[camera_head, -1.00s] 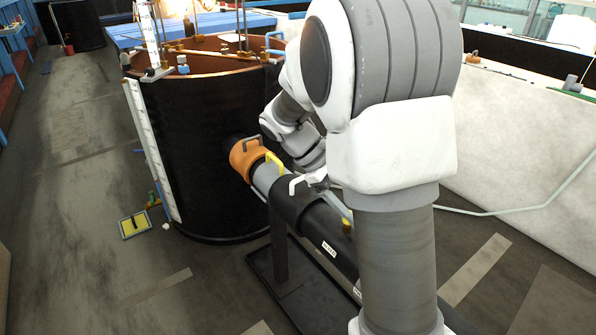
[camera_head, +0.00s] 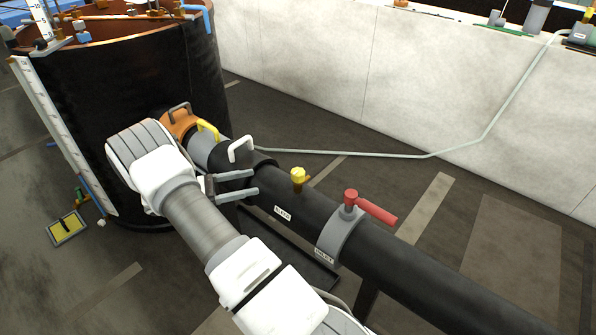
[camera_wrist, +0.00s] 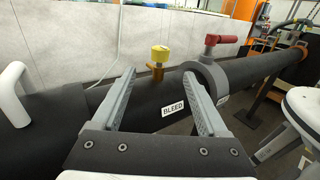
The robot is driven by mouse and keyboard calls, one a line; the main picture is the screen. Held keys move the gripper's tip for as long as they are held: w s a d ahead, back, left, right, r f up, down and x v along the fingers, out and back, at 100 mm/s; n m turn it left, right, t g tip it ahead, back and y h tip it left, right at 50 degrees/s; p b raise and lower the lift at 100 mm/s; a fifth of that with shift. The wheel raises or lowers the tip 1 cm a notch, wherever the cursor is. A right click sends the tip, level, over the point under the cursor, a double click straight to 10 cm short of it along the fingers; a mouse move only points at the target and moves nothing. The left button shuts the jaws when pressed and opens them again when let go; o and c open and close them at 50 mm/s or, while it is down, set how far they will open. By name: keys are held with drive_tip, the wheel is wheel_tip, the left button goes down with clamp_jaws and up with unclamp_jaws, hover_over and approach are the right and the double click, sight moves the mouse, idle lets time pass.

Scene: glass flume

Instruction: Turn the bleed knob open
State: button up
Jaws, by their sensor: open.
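The bleed knob is a small yellow knob (camera_head: 298,175) on a brass stem on top of the black pipe (camera_head: 408,268), above a white label reading BLEED (camera_head: 282,213). In the wrist view the yellow knob (camera_wrist: 160,54) stands beyond and between my two fingers. My gripper (camera_head: 256,182) is open and empty beside the pipe, left of the knob, with its fingers pointing right. In the wrist view my gripper (camera_wrist: 158,100) shows both fingers wide apart, and neither appears to touch the knob.
A red-handled valve (camera_head: 370,207) on a grey collar stands right of the knob. White (camera_head: 241,149), yellow (camera_head: 208,129) and dark handles sit on the pipe to the left, near an orange fitting (camera_head: 178,124). A large black tank (camera_head: 130,95) stands behind. Floor beyond the pipe is mostly clear.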

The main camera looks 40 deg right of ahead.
sight(298, 175)
drive_tip(key=x, duration=1.7)
drive_tip(key=shift+s+d, duration=0.1)
clamp_jaws()
